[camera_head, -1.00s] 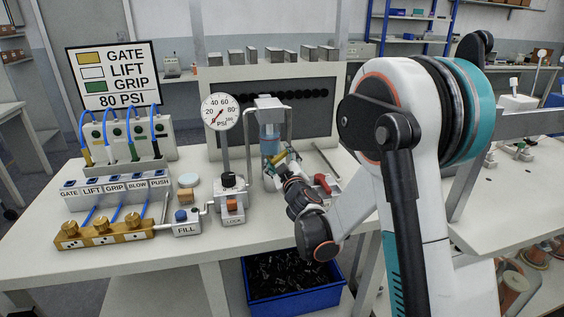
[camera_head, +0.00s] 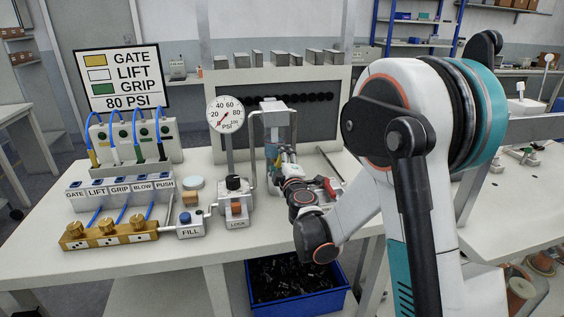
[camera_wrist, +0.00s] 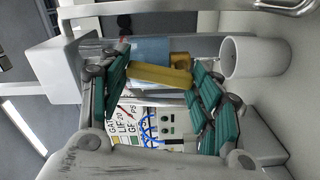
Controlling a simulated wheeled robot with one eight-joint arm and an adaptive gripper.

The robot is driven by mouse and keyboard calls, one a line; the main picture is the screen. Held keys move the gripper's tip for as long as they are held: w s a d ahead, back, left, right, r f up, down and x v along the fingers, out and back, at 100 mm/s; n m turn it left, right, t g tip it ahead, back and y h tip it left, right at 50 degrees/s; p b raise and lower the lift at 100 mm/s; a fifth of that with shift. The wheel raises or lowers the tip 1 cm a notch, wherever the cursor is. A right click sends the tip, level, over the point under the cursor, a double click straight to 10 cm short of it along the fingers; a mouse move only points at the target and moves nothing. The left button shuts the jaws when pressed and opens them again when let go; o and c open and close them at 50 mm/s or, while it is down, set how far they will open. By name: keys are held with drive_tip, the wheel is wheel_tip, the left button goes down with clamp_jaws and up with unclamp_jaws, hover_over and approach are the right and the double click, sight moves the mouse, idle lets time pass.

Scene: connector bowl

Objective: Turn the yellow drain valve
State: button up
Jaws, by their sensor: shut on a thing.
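The yellow drain valve (camera_wrist: 158,77) shows in the wrist view between the green-padded fingers of my gripper (camera_wrist: 162,92), just below a translucent blue bowl (camera_wrist: 150,50). My gripper is shut on the valve. In the head view, my gripper (camera_head: 280,163) is at the base of the filter unit under its blue bowl (camera_head: 272,152). Only a small bit of yellow shows there, and my wrist hides most of the valve.
A pressure gauge (camera_head: 225,114) and a block marked LOCK (camera_head: 237,215) stand left of my gripper. A red-handled part (camera_head: 330,187) is close on its right. A white cup (camera_wrist: 255,57) is near the fingers in the wrist view. A blue bin (camera_head: 300,300) sits below the bench.

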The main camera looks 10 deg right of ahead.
idle(0.4)
drive_tip(key=o, duration=1.1)
drive_tip(key=shift+c, duration=0.2)
drive_tip(key=s, duration=1.2)
